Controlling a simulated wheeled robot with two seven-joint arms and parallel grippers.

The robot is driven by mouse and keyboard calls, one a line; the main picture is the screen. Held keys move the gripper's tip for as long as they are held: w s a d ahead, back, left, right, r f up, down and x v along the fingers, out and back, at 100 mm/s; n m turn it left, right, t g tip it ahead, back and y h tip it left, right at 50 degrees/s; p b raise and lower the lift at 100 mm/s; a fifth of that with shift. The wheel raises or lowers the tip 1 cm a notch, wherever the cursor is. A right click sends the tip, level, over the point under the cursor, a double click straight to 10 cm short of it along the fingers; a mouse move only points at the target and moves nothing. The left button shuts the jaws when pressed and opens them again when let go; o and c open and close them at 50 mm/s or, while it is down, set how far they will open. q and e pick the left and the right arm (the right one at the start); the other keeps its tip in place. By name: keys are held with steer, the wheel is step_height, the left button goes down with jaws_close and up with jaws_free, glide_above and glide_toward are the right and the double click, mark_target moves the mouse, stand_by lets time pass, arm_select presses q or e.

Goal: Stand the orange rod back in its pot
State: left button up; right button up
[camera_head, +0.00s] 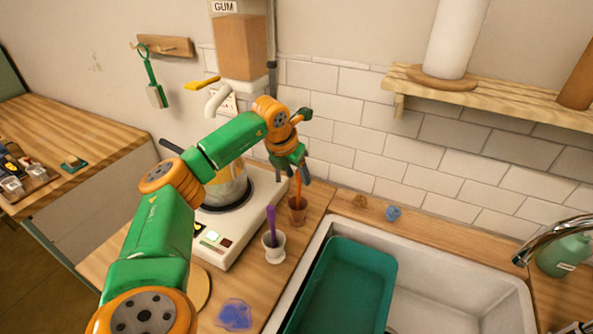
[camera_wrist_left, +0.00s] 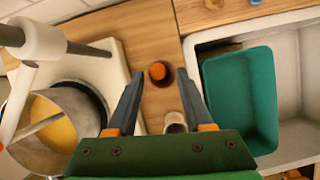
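The orange rod (camera_head: 298,190) stands upright, or nearly so, in a small brown pot (camera_head: 297,213) on the wooden counter left of the sink. In the left wrist view the rod (camera_wrist_left: 158,71) shows end-on as an orange disc inside the pot's dark rim (camera_wrist_left: 168,82). My left gripper (camera_head: 304,178) points down over the pot, at the rod's upper part. In the wrist view its fingers (camera_wrist_left: 161,74) are spread wide, with gaps on both sides of the rod. The rod's top is partly hidden by the gripper in the head view. My right gripper is not in view.
A white pot (camera_head: 274,252) with a purple rod (camera_head: 271,220) stands close in front of the brown pot. A hotplate (camera_head: 245,235) with a pan is on the left. The sink (camera_head: 440,270) holds a green tub (camera_head: 345,285).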

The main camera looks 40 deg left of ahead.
arm_select(q)
steer(key=shift+r, duration=0.1)
steer(key=v, duration=1.2)
steer(key=shift+b, duration=0.4)
